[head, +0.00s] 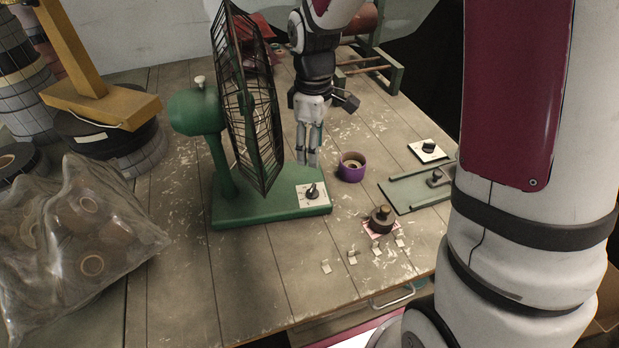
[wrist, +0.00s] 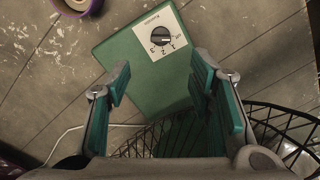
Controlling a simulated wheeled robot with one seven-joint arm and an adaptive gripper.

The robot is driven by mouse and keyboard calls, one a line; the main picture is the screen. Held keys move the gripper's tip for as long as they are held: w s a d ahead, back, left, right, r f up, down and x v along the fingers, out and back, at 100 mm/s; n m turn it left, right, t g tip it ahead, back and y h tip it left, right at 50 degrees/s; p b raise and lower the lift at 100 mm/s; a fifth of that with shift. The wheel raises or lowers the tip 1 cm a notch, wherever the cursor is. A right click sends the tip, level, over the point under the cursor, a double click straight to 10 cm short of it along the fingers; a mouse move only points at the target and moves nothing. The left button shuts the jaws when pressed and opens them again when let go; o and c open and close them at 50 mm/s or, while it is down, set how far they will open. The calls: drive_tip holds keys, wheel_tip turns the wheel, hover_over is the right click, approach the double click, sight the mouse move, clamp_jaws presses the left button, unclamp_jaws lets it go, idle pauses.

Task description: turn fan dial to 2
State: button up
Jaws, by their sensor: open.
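The green fan (head: 250,110) stands on the table with its cage upright. Its dial (head: 313,192) is a dark knob on a white plate at the right end of the green base (head: 265,208). In the wrist view the dial (wrist: 162,37) shows a round knob with numbers 1, 2 and 3 around part of it; which mark it points to is too small to tell. My gripper (head: 308,163) points down above the base, close to the cage and just behind the dial. In the wrist view my gripper (wrist: 160,90) is open and empty, its fingers apart from the dial.
A purple tape roll (head: 351,167) sits right of the base. A brown knob (head: 381,219) and several small pale pieces (head: 352,257) lie nearer the front edge. A green board (head: 415,190) is at right. A plastic bag of rolls (head: 70,225) is at left.

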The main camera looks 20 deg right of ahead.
sight(312, 188)
wheel_tip(312, 188, down, 12)
drive_tip(key=shift+f+b, duration=0.15)
drive_tip(key=shift+b, duration=0.15)
clamp_jaws()
